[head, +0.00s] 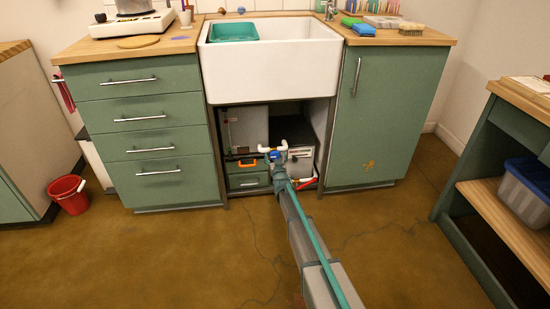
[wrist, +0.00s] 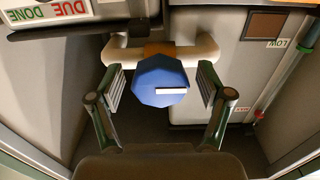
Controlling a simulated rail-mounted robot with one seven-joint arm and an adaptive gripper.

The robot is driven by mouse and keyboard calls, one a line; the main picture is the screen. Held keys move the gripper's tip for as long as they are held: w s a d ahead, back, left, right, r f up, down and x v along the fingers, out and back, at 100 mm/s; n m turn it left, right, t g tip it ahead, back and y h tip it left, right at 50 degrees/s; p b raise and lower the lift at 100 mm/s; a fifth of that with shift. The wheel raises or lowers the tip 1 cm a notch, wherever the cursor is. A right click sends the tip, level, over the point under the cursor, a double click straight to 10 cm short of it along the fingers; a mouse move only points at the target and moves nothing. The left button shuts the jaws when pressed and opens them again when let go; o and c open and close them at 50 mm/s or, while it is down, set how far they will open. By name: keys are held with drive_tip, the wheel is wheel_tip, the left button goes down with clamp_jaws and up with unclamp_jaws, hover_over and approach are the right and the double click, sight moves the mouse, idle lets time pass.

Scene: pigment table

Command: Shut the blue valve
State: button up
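The blue valve (wrist: 160,80) is a faceted knob with a white bar on its face, lying about level in the wrist view. It sits on a white pipe (wrist: 205,48) with an orange-brown collar behind it. My gripper (wrist: 162,86) is open, with one finger on each side of the knob and a small gap visible on both sides. In the head view my gripper (head: 278,160) reaches into the open space under the sink, at the white pipe (head: 266,149). There the knob is mostly hidden by my gripper.
The sink cabinet opening has green drawers (head: 140,117) on its left and a green door (head: 378,115) on its right. The white sink (head: 270,70) is above. A green toolbox (head: 248,181) stands inside at left. A red bucket (head: 70,194) stands on the floor.

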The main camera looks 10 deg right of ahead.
drive_tip(key=c, duration=0.9)
drive_tip(key=shift+m, duration=0.3)
drive_tip(key=m, duration=0.3)
drive_tip(key=shift+m, duration=0.3)
drive_tip(key=m, duration=0.4)
drive_tip(key=shift+a+m, duration=0.1)
drive_tip(key=shift+m, duration=0.2)
drive_tip(key=m, duration=0.4)
drive_tip(key=shift+r, duration=0.1)
drive_tip(key=m, duration=0.5)
drive_tip(key=shift+w+r, duration=0.1)
